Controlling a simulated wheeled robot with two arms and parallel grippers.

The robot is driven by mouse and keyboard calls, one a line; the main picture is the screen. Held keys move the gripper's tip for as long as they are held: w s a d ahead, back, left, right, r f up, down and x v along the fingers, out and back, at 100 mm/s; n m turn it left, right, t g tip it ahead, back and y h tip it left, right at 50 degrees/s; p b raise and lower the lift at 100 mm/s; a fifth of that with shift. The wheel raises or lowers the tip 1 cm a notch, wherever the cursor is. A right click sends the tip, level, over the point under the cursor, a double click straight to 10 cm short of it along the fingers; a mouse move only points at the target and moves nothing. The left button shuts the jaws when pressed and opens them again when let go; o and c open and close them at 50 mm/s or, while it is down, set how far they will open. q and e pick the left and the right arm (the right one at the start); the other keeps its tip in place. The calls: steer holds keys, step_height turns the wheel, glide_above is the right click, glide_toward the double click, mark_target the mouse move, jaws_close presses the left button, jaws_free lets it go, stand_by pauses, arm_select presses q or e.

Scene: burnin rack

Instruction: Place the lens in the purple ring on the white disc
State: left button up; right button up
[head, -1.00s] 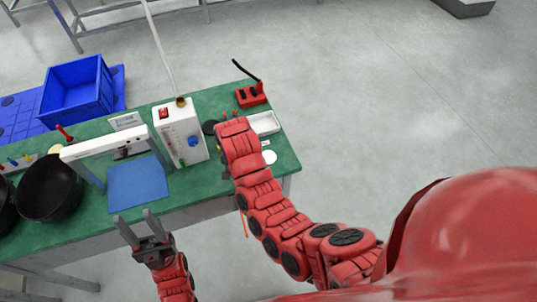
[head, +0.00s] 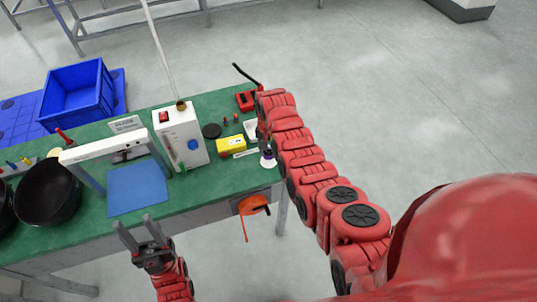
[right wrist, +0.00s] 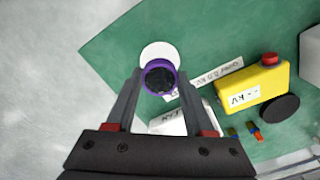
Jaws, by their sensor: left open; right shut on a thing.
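The lens in the purple ring (right wrist: 160,77) shows dark inside its purple rim in the right wrist view. My right gripper (right wrist: 159,83) is shut on it, one finger on each side. The white disc (right wrist: 158,52) lies on the green table behind the ring and partly hidden by it; I cannot tell whether they touch. In the head view the purple ring (head: 268,154) and white disc (head: 268,163) show near the table's right edge, below my right arm. My left gripper (head: 138,228) is open and empty in front of the table.
A yellow box with a red button (head: 231,146) stands left of the disc, with a label strip between. A white tray (head: 250,127), red holder (head: 245,100), black disc (head: 211,131) and white instrument box (head: 184,140) are close by. An orange item (head: 250,205) hangs at the front edge.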

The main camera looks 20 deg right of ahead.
mark_target(269, 153)
steer(key=shift+f, duration=1.15)
steer(key=shift+s+f, duration=0.1)
steer(key=shift+f, duration=0.5)
steer(key=o, duration=0.9)
steer(key=shift+f, duration=0.2)
steer(key=shift+c, duration=0.2)
steer(key=o, duration=0.4)
steer(key=shift+r, duration=0.1)
steer(key=shift+o, duration=0.2)
